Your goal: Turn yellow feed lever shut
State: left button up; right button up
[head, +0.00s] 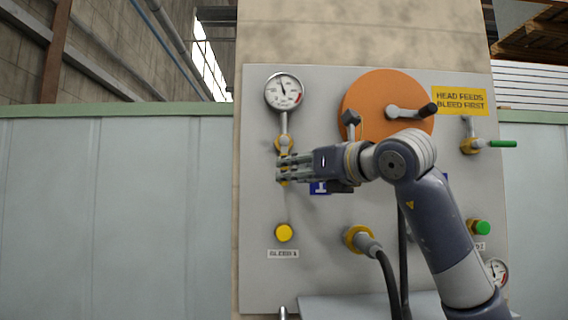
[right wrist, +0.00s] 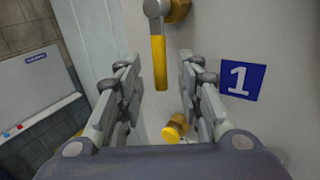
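The yellow feed lever (right wrist: 160,62) hangs straight down from its brass valve (right wrist: 178,10) in the right wrist view. In the head view the valve (head: 283,142) sits below the left gauge, and my gripper hides most of the lever. My right gripper (head: 280,168) reaches in from the right at the lever. Its fingers are spread, one on each side of the lever in the right wrist view, with visible gaps on both sides. I cannot tell how deep the lever lies between them. My left gripper is not in view.
A yellow bleed knob (head: 284,232) sits below the lever; it also shows in the right wrist view (right wrist: 170,134). A gauge (head: 284,91) is above. An orange disc (head: 378,90) with a black-ended handle, a hose fitting (head: 359,239) and a green lever (head: 502,144) are to the right.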

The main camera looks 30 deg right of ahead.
jog(key=w+p, duration=0.1)
jog(key=w, duration=0.2)
jog(key=shift+w+r, duration=0.1)
jog(key=shift+w, duration=0.25)
jog(key=shift+w+a, duration=0.1)
jog(key=shift+w, duration=0.25)
jog(key=shift+c, duration=0.6)
grip_shut()
